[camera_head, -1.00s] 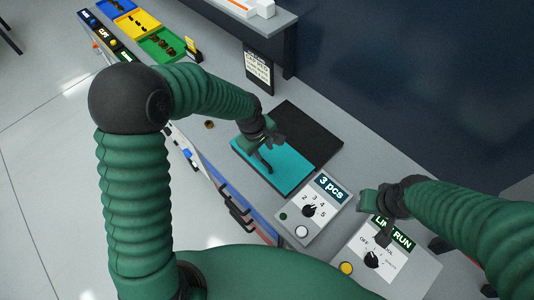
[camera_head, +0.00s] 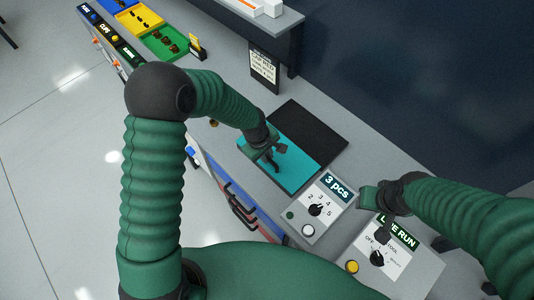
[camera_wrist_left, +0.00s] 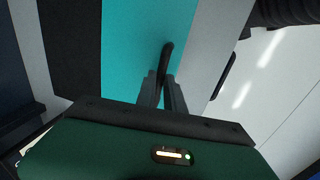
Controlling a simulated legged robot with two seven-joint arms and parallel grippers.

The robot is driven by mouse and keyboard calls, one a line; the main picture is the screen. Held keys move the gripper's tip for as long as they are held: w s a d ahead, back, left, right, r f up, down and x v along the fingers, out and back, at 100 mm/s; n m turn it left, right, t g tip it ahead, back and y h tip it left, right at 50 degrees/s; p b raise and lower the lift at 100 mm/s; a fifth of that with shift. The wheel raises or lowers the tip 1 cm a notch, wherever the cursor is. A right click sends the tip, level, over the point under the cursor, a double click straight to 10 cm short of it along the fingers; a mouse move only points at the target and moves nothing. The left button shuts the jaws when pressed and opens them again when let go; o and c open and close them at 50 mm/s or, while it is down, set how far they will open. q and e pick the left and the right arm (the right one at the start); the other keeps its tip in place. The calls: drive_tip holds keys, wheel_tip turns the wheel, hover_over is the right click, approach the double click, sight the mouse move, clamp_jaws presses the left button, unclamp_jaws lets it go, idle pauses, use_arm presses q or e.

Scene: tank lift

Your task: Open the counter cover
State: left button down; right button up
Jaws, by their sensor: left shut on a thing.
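The counter cover (camera_head: 297,174) is a flat teal panel lying on the grey counter, with a dark bar handle on it. My left gripper (camera_head: 272,161) is over the panel with its fingers down at the handle. In the left wrist view the two fingers (camera_wrist_left: 163,88) are closed on the lower part of the black handle (camera_wrist_left: 167,55), and the teal cover (camera_wrist_left: 130,40) lies flat behind it. My right gripper (camera_head: 369,197) is above the control boxes at the right; its finger gap cannot be made out.
A black panel (camera_head: 312,134) lies beside the teal one, towards the wall. A "3 pcs" dial box (camera_head: 322,205) and a "LINE RUN" box (camera_head: 390,250) stand on the near right. A small sign (camera_head: 264,70) and coloured trays (camera_head: 165,42) are at the far end.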

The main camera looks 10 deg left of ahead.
use_arm(q)
drive_tip(key=shift+w+a, duration=0.15)
drive_tip(key=shift+a, duration=0.6)
drive_tip(key=shift+d, duration=0.55)
drive_tip(key=shift+a, duration=0.2)
use_arm(e)
drive_tip(key=shift+a+r, duration=0.1)
drive_tip(key=shift+a, duration=0.3)
use_arm(q)
drive_tip(key=shift+d, duration=0.15)
use_arm(e)
drive_tip(key=shift+d, duration=0.1)
use_arm(q)
drive_tip(key=shift+f, duration=0.1)
